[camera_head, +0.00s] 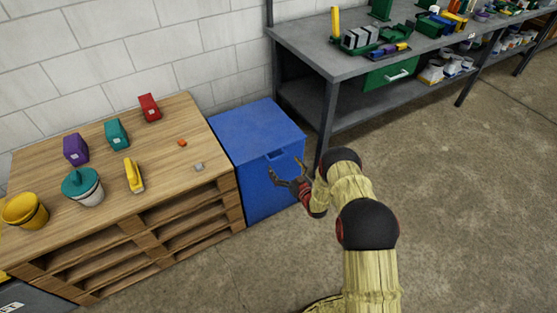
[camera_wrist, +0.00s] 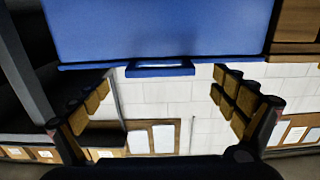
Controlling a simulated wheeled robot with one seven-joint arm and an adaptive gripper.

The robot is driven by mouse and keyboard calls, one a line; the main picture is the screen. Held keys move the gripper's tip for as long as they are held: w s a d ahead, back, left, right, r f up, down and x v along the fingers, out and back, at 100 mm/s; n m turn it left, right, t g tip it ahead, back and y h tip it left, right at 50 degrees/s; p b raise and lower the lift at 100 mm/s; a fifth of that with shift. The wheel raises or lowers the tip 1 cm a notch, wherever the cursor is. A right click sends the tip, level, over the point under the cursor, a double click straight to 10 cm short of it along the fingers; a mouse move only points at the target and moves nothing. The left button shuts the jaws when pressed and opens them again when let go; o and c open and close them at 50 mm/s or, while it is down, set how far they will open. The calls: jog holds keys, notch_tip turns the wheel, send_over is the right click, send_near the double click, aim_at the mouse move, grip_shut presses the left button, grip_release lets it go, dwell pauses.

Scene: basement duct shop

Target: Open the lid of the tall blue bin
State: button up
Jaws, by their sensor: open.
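The tall blue bin (camera_head: 265,190) stands on the floor between the wooden pallet table and the grey workbench. Its lid (camera_head: 258,130) lies flat and closed, with a small handle (camera_head: 276,154) at the front edge. My gripper (camera_head: 284,173) is open and empty in front of the bin's front face, near the handle. In the wrist view, which looks upside down, the bin's blue front (camera_wrist: 150,30) fills the top. The handle (camera_wrist: 160,70) shows between and beyond the two spread fingers of my gripper (camera_wrist: 165,95). I see no contact with the handle.
The right-hand floor is clear.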

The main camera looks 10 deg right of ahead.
aim_at(279, 159)
jog(key=shift+b+x, duration=0.65)
jog(key=shift+x, duration=1.65)
jog(key=c, duration=0.4)
jog(key=c, duration=1.3)
